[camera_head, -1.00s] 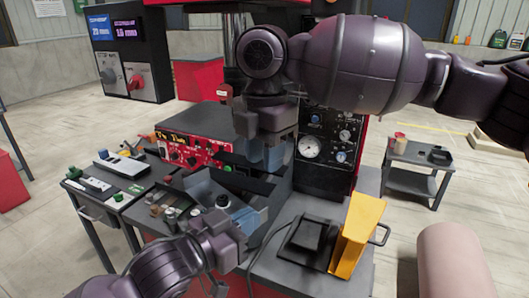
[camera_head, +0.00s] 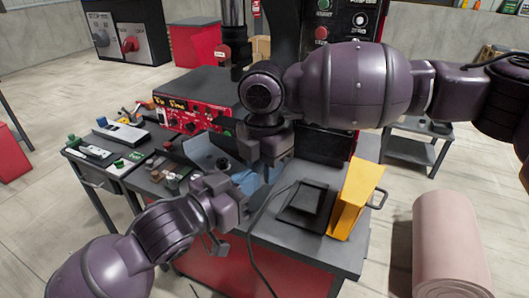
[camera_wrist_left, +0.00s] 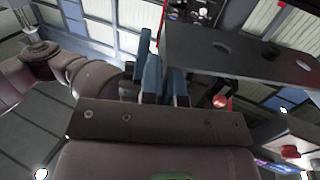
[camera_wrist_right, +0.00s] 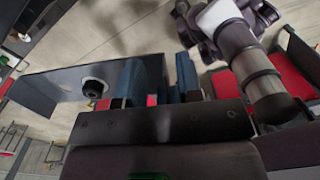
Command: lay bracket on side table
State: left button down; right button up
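A dark plate (camera_wrist_right: 55,88) with a round black knob shows in the right wrist view. A slotted dark plate (camera_wrist_left: 245,62) shows in the left wrist view. I cannot tell whether these are one piece. A low grey table (camera_head: 418,148) stands at right.
A yellow block (camera_head: 357,200) and a dark square pad (camera_head: 305,203) stand on the bench, right of my grippers. A red-fronted box (camera_head: 190,117) is behind. A left table (camera_head: 88,172) holds small parts. A pink cylinder (camera_head: 448,245) stands front right. A dark cable hangs over the bench front.

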jog(key=shift+f, duration=0.3)
jog(key=shift+c, duration=0.3)
grip_shut()
pick_arm(q)
jog(key=c, duration=1.3)
grip_release()
jog(key=shift+o, duration=0.2)
